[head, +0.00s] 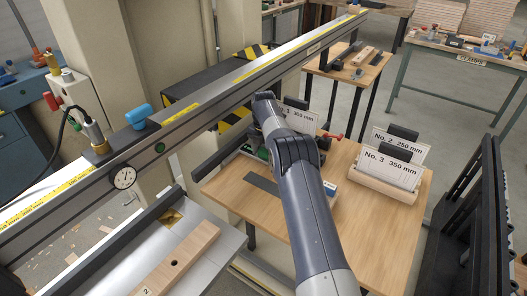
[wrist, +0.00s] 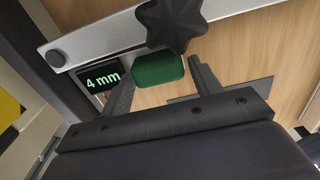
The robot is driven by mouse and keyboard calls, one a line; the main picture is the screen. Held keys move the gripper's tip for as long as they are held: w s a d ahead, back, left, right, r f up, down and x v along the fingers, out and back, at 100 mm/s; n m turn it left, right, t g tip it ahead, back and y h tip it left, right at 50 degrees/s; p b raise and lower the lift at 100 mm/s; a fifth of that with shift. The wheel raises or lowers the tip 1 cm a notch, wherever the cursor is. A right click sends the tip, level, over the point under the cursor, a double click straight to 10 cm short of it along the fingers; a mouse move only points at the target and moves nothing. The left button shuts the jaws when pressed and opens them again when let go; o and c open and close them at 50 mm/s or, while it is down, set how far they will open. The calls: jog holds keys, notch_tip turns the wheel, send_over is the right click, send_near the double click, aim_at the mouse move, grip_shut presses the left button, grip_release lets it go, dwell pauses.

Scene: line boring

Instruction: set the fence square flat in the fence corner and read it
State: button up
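My gripper (wrist: 160,72) reaches down over the wooden side table; in the head view my own arm hides it. Its fingers stand on either side of a green block (wrist: 158,70), with slight gaps visible, and look open. The block also shows in the head view (head: 262,154). A small black display reading "4 mm" (wrist: 100,78) is left of it. A dark flat plate (wrist: 250,87) lies right of the fingers; it shows as a dark strip on the table (head: 259,184). I cannot tell which is the fence square. The dark fence (head: 120,226) is on the machine table at lower left.
A grey bar (wrist: 100,36) with a black star knob (wrist: 172,22) lies close beyond the green block. Cards in a wooden holder (head: 372,184) stand at the right of the wooden table (head: 398,222). A long scaled beam (head: 205,108) crosses above left. Bare wood is in front.

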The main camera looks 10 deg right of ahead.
jog(key=shift+o, duration=1.3)
jog(key=shift+r, duration=0.1)
jog(key=shift+r, duration=3.95)
jog(key=shift+f, duration=0.15)
jog(key=shift+f, duration=3.85)
